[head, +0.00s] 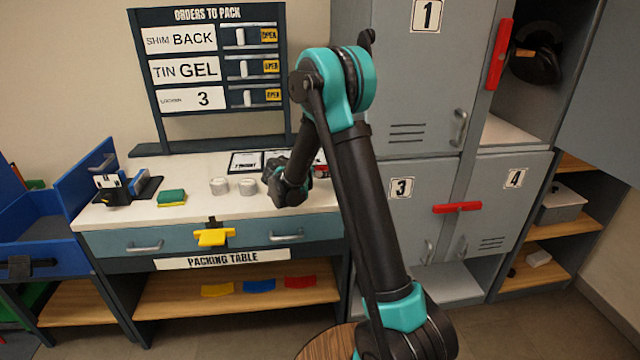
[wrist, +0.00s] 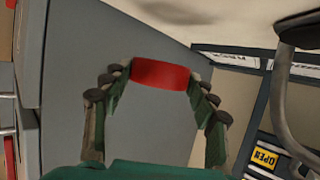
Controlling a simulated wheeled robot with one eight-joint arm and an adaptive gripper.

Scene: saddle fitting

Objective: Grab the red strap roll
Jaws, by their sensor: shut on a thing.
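The red strap roll (wrist: 160,74) shows in the wrist view as a red band between the two fingertips of my gripper (wrist: 159,80). The fingers are shut on it, one at each end. In the head view my gripper (head: 288,186) is over the right part of the packing table (head: 120,205), beside the lockers. A bit of red shows just right of it there, mostly hidden by my arm; I cannot tell whether it is the roll.
Two pale round rolls (head: 233,186), a green and yellow sponge (head: 172,198) and a tape dispenser (head: 122,189) stand on the table. The orders board (head: 212,70) rises behind. Grey lockers (head: 420,90) stand close on the right, one compartment open.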

